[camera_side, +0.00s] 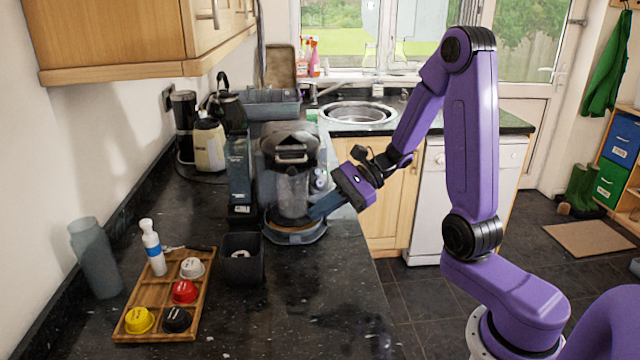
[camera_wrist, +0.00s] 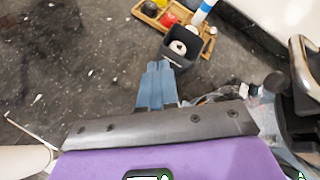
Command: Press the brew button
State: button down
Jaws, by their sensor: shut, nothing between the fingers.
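The coffee machine (camera_side: 290,150) stands on the dark granite counter, with a glass jug in its middle and a round base. Small round light controls (camera_side: 320,178) show on its right side; I cannot tell which one is the brew button. My gripper (camera_side: 314,212) is shut and empty, with its blue fingers pointing left at the machine's lower right front. Whether they touch the machine cannot be told. In the wrist view the shut fingers (camera_wrist: 158,68) are over the counter, and part of the machine (camera_wrist: 304,85) shows at the right edge.
A dark square bin (camera_side: 242,262) stands in front of the machine. A wooden tray (camera_side: 160,292) with several coloured capsules and a white bottle (camera_side: 153,248) lies nearer. A grey bottle (camera_side: 95,258) is by the wall. The counter's front right is clear.

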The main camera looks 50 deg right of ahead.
aim_at(319, 183)
jog(key=w+d+m+t+h, duration=0.2)
jog(key=d+m+t, duration=0.1)
jog(key=d, duration=0.4)
jog(key=w+d+m+t+h, duration=0.2)
jog(key=d+m+t+h, duration=0.1)
jog(key=d+m, duration=0.3)
jog(key=shift+d+m+t, duration=0.3)
jog(key=shift+d+t, duration=0.05)
jog(key=shift+t, duration=0.35)
jog(key=shift+r, duration=0.1)
jog(key=w+d+f, duration=0.3)
jog(key=w+f, duration=0.1)
jog(key=w, duration=0.3)
jog(key=shift+f, duration=0.15)
jog(key=shift+w+d, duration=0.1)
dwell(1.2)
jog(key=shift+w+d+f, duration=0.1)
jog(key=shift+w+f, duration=0.1)
jog(key=shift+w, duration=0.05)
jog(key=shift+w+d+f, duration=0.15)
jog(key=shift+w+f, duration=0.05)
jog(key=shift+w, duration=0.1)
dwell(0.8)
jog(key=shift+s+r, duration=0.1)
jog(key=shift+s, duration=0.05)
jog(key=shift+s+a+r, duration=0.3)
jog(key=shift+s+r, duration=0.05)
jog(key=shift+s, duration=0.15)
